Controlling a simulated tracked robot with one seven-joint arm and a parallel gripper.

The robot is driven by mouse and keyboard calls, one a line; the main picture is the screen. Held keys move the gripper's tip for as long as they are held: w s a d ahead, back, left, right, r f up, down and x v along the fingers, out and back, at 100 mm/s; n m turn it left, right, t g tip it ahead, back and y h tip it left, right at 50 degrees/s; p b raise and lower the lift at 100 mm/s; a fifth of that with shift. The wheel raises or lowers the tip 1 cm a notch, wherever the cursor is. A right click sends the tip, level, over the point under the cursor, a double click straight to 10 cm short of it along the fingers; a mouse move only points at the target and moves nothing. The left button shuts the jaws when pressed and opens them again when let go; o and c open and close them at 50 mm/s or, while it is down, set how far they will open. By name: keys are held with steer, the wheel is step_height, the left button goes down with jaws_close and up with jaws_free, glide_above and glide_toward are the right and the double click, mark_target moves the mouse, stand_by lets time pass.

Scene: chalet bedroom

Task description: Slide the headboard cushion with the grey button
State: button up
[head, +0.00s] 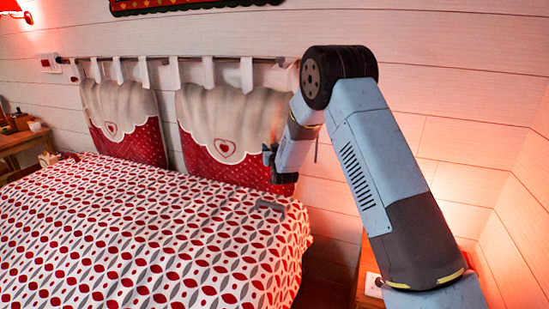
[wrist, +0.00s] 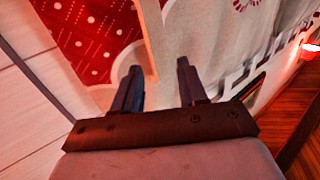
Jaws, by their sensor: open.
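Two headboard cushions hang by cloth loops from a dark rod (head: 205,60) on the wall. The left cushion (head: 125,103) and the right cushion (head: 222,108) each have a cream scalloped top, a heart and a red patterned lower part. I cannot make out a grey button on either one. My gripper (head: 268,156) is at the right edge of the right cushion, a little above the bed. In the wrist view my gripper (wrist: 158,68) is open, its fingers pointing at red dotted cloth (wrist: 90,42) and cream cloth (wrist: 205,42). Whether it touches the cloth is unclear.
The bed (head: 140,225) with a red and grey patterned cover fills the front left. A small dark grey shape (head: 268,204) lies on the cover near its right edge. A bedside table (head: 369,285) stands right of the bed, partly behind my arm. Another table (head: 18,140) is far left.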

mark_target(268, 143)
steer(key=v, duration=0.9)
steer(key=x, duration=1.4)
steer(key=shift+w, duration=0.1)
